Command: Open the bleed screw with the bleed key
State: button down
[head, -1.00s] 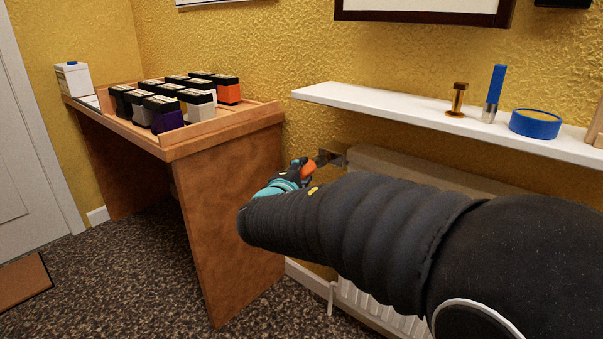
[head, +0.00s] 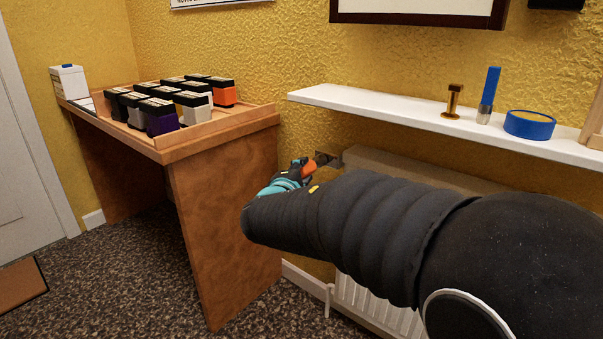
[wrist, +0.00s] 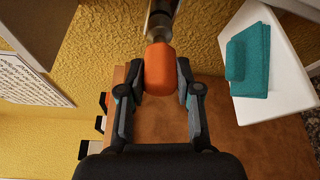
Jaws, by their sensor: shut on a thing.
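The bleed key has an orange handle (wrist: 160,70) and a grey metal shaft. In the head view, the orange handle (head: 308,170) is between my gripper's fingers, near the radiator's top left corner. My gripper (wrist: 160,88) is shut on the handle, one finger on each side. The metal shaft (wrist: 161,20) runs up out of the wrist view. In the head view the tip is at or very close to a small fitting (head: 335,160) by the radiator (head: 375,168). I cannot tell whether it is seated on the bleed screw, which I cannot make out.
A white shelf (head: 360,112) above the radiator holds a brass piece (head: 453,101), a blue-handled tool (head: 489,95) and a blue round tin (head: 530,124). A wooden desk (head: 222,230) with several small boxes stands left. A teal cloth (wrist: 248,60) shows in the wrist view.

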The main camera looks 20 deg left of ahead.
jog(key=shift+r+n+g+h+p, duration=0.2)
jog(key=shift+n+p, duration=0.35)
jog(key=shift+p, duration=0.8)
jog(key=shift+f+n+g+h+p, duration=0.1)
jog(key=shift+n+g+p, duration=0.3)
jog(key=shift+p, duration=0.95)
jog(key=shift+r+n+g+h+p, duration=0.15)
jog(key=shift+n+p, duration=0.5)
jog(key=shift+p, duration=0.7)
jog(key=shift+a+n+g+h+p, duration=0.1)
jog(key=shift+n+g+h+p, duration=0.7)
jog(key=shift+p, duration=2.4)
jog(key=shift+n+y, duration=0.25)
jog(key=shift+n, duration=0.25)
jog(key=shift+a+n+g+h, duration=0.1)
jog(key=shift+n+g+h, duration=0.35)
jog(key=shift+n+h, duration=0.75)
jog(key=shift+n+y, duration=0.3)
jog(key=n+h, duration=0.2)
jog(key=n, duration=0.1)
jog(key=shift+w+a+n+g, duration=0.1)
jog(key=shift+a+n+g, duration=0.05)
jog(key=shift+n+g, duration=0.2)
jog(key=shift+h, duration=0.3)
